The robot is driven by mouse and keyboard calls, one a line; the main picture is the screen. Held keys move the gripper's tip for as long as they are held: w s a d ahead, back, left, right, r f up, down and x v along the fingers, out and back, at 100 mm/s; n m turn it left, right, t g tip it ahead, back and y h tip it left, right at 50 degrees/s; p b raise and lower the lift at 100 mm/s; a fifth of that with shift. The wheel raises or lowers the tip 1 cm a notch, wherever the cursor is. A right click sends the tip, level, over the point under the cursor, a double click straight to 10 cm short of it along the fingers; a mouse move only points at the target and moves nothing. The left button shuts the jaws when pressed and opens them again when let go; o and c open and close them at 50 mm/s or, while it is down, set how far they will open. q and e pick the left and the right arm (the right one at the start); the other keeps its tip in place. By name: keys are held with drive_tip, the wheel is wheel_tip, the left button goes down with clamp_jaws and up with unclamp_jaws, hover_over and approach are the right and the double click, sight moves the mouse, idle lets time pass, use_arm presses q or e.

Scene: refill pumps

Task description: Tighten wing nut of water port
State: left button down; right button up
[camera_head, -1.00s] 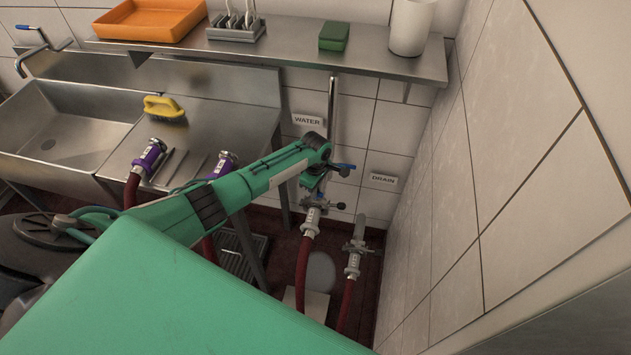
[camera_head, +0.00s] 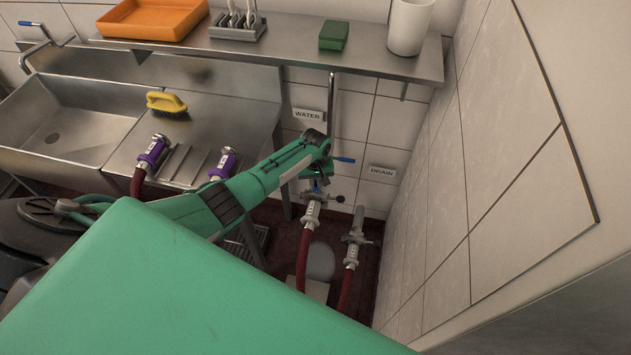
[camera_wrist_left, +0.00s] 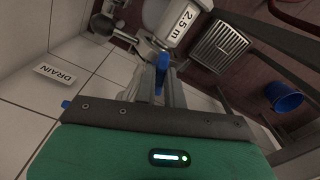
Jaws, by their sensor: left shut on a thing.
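The water port's coupling (camera_head: 312,210) joins a red hose below the WATER sign (camera_head: 308,115); it also shows in the left wrist view (camera_wrist_left: 150,48). My left gripper (camera_head: 316,186) reaches down to this coupling. In the left wrist view its fingers (camera_wrist_left: 161,82) are shut on a blue piece (camera_wrist_left: 161,68), which looks like the wing nut of the water port. The fingers and wrist hide part of the nut and clamp. A blue valve lever (camera_head: 344,160) sticks out beside my wrist. My right gripper is not in view.
The drain coupling (camera_head: 355,238) with its own hose stands close on the right, below the DRAIN sign (camera_head: 381,172). The tiled wall (camera_head: 450,200) bounds the right side. A steel shelf (camera_head: 290,56) runs above. Two purple-collared hose ends (camera_head: 152,152) rest at the sink.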

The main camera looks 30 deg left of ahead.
use_arm(q)
drive_tip(key=m, duration=1.4)
drive_tip(key=shift+m, duration=0.3)
drive_tip(key=shift+m+b, duration=0.65)
drive_tip(key=shift+m, duration=1.55)
drive_tip(key=c, duration=1.5)
unclamp_jaws()
